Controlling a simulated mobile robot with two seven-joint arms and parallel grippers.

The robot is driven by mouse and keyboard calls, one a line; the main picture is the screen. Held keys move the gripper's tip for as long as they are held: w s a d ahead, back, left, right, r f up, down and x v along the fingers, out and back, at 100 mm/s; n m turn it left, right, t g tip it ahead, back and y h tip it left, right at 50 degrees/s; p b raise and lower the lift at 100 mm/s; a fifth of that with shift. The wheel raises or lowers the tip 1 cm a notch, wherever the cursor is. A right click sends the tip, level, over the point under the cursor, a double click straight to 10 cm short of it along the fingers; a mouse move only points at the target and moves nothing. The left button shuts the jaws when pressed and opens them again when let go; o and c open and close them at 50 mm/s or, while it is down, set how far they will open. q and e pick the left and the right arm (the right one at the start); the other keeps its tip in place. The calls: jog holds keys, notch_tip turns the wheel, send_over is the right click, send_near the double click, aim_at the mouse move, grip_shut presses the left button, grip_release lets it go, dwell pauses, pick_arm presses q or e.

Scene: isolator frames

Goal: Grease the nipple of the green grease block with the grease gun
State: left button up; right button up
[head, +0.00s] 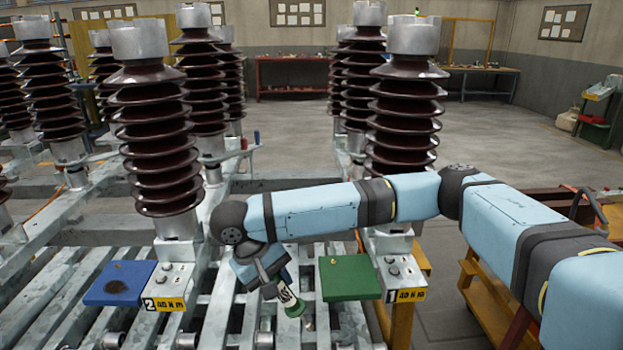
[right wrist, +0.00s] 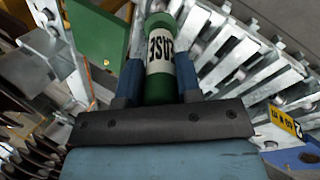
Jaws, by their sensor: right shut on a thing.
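The green grease block (head: 348,278) is a flat green plate beside the base of the right front insulator, by the label marked 1. In the right wrist view the gun (right wrist: 160,58) sits between both fingers, and the green block (right wrist: 96,38) is at upper left. My left gripper is not in view.
A blue block (head: 120,283) with a dark patch lies at left by label 2 (head: 164,304). Tall brown ribbed insulators (head: 155,130) stand on the grey steel frame (head: 70,285). A yellow trestle (head: 490,300) stands at right. The floor behind is clear.

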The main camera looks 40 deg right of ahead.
jog(key=w+d+r+m+t+p, duration=0.1)
jog(key=w+d+r+p, duration=0.1)
jog(key=r+p, duration=0.35)
jog(key=w+d+r+m+p, duration=0.1)
jog(key=w+d+r+p, duration=0.1)
jog(key=p, duration=0.6)
pick_arm(q)
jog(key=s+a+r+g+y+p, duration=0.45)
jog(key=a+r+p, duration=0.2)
jog(key=p, duration=0.75)
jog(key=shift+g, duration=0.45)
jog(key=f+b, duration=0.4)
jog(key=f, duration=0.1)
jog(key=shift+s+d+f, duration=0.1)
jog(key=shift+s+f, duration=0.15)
pick_arm(e)
jog(key=w+d+m+t, duration=0.1)
jog(key=d, duration=0.7)
jog(key=shift+t, duration=0.4)
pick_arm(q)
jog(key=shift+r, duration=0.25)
pick_arm(e)
jog(key=shift+d+r, duration=0.1)
pick_arm(q)
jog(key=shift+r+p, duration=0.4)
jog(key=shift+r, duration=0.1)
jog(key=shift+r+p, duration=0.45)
jog(key=shift+p, duration=0.1)
